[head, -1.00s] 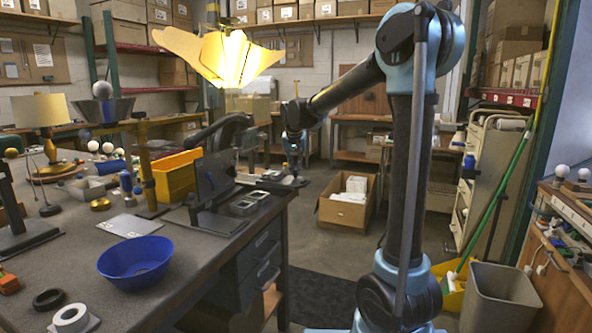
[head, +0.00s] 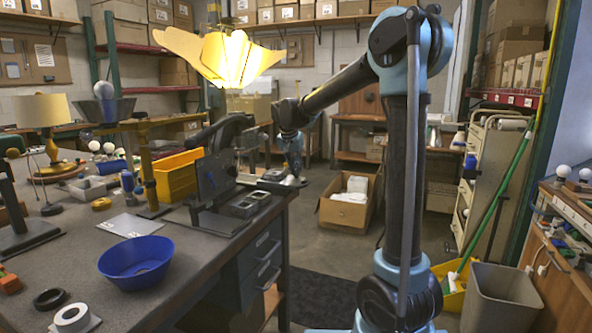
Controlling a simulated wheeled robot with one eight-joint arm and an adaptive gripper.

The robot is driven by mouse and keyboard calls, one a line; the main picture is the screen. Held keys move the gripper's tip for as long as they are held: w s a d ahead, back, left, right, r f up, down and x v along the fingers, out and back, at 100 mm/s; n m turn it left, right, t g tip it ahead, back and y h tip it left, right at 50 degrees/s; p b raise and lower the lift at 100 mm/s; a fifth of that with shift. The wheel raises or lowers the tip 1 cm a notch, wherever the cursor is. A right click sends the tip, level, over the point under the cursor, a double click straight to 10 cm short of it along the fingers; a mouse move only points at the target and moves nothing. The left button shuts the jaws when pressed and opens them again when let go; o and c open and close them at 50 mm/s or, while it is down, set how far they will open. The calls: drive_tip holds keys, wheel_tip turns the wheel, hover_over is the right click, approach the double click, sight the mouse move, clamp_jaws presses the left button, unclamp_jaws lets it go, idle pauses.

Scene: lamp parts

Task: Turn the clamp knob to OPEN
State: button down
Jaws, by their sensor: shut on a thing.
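My gripper (head: 293,176) points down at the right edge of the workbench, at the end of a dark fixture (head: 268,186). It is small here, and its fingers are shut on what appears to be the clamp knob at that end of the fixture. The fingers hide most of the knob, so I cannot read its marking or tell which way it is turned.
A lit lamp shade (head: 222,60) hangs above. A cardboard box (head: 346,212) stands on the floor beyond, with open floor around it.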

drive_tip(key=c, duration=1.6)
unclamp_jaws()
drive_tip(key=shift+c, duration=0.2)
drive_tip(key=v, duration=1.1)
drive_tip(key=shift+r, duration=0.35)
drive_tip(key=shift+s, duration=0.1)
